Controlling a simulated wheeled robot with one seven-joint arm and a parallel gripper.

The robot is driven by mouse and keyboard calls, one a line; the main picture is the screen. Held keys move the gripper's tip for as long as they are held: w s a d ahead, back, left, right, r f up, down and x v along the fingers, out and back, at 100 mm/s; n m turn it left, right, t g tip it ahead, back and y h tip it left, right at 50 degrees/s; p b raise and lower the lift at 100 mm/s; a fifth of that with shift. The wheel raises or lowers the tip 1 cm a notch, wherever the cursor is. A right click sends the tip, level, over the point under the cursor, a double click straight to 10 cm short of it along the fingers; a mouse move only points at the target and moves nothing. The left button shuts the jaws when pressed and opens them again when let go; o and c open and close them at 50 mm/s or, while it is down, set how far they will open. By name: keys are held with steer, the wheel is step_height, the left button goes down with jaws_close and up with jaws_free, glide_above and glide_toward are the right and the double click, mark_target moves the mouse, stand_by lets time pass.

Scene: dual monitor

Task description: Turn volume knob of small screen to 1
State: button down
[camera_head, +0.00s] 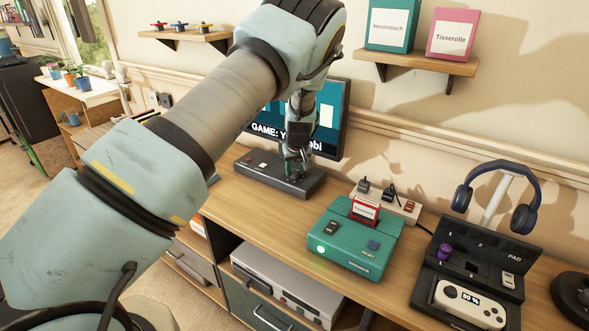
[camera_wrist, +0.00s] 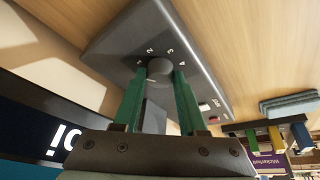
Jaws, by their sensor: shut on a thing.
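The small screen (camera_head: 331,135) stands on the desk on a dark grey base (camera_head: 282,180), partly behind my arm. The base also fills the middle of the wrist view (camera_wrist: 120,42). A round dark volume knob (camera_wrist: 159,68) sits on it with small white numbers around it; a 2 and a 3 seem legible, and the outer marks are unclear. My gripper (camera_wrist: 160,75) has its green fingers on either side of the knob, shut on it. I cannot tell which number the knob points to. In the head view my gripper (camera_head: 297,168) hides the knob.
A teal console (camera_head: 345,250) with a red cartridge (camera_head: 364,211) stands right of the screen base. A power strip (camera_head: 400,205) lies behind it. A black dock (camera_head: 480,260) and headphones (camera_head: 500,185) are further right. Bare desk lies before the base.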

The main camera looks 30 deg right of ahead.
steer(key=shift+n, duration=0.3)
steer(key=shift+c, duration=2.3)
jaws_free()
steer(key=b+v, duration=0.2)
steer(key=v, duration=0.8)
steer(key=shift+r+b, duration=0.35)
steer(key=shift+r, duration=0.05)
steer(key=shift+s, duration=0.1)
